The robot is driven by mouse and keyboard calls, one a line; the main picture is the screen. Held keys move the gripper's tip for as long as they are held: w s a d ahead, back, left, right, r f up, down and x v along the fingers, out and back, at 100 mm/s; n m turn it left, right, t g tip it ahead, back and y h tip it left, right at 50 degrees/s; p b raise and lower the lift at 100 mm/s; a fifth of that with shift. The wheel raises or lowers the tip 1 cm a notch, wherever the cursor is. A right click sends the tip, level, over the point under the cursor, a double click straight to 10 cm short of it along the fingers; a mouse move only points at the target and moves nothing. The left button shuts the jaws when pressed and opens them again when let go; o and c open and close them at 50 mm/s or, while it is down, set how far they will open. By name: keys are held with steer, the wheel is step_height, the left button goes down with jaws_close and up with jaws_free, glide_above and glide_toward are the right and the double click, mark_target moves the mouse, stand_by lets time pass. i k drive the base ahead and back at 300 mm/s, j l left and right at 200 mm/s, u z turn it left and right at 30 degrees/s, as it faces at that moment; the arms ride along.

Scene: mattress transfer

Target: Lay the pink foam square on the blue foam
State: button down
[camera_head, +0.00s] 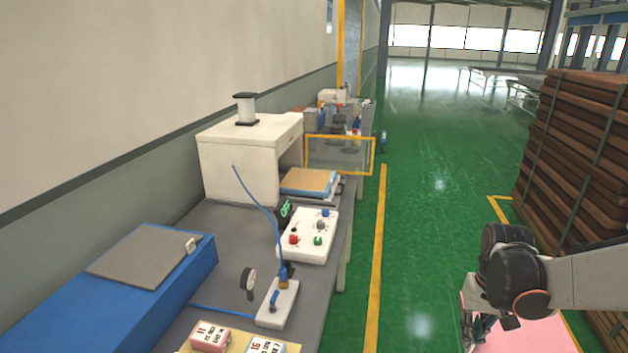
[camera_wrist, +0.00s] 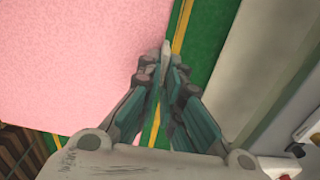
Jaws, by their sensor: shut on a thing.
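The pink foam square (camera_head: 530,336) shows at the bottom right of the head view, partly hidden by my arm and cut off by the frame. In the wrist view the pink foam (camera_wrist: 75,65) fills the upper left. My gripper (camera_head: 468,318) is shut on its edge and holds it above the green floor, right of the workbench. The fingertips (camera_wrist: 160,58) are close together at the foam's right edge in the wrist view. A blue foam block (camera_head: 195,265) lies at the near left of the bench, with a grey sheet (camera_head: 143,252) on top.
The grey workbench (camera_head: 225,225) carries a white control box (camera_head: 308,235), a switch box (camera_head: 277,303) with a blue cable, a round gauge and small labelled blocks. A white cabinet (camera_head: 235,165) stands behind. Stacked brown boards (camera_head: 575,150) stand at right. The green aisle between is clear.

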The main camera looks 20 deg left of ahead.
mark_target(308, 179)
steer(key=i+l+z, duration=0.25)
steer(key=i, duration=0.5)
steer(key=i+z, duration=0.3)
steer(key=i, duration=4.2)
steer(key=i+u, duration=0.35)
steer(key=i+l+u, duration=0.1)
steer(key=i+u, duration=0.15)
steer(key=u, duration=0.15)
steer(key=i+l+u, duration=0.2)
steer(key=u, duration=0.15)
steer(key=i+j+u, duration=0.15)
steer(key=u, duration=2.5)
steer(key=i, duration=1.9)
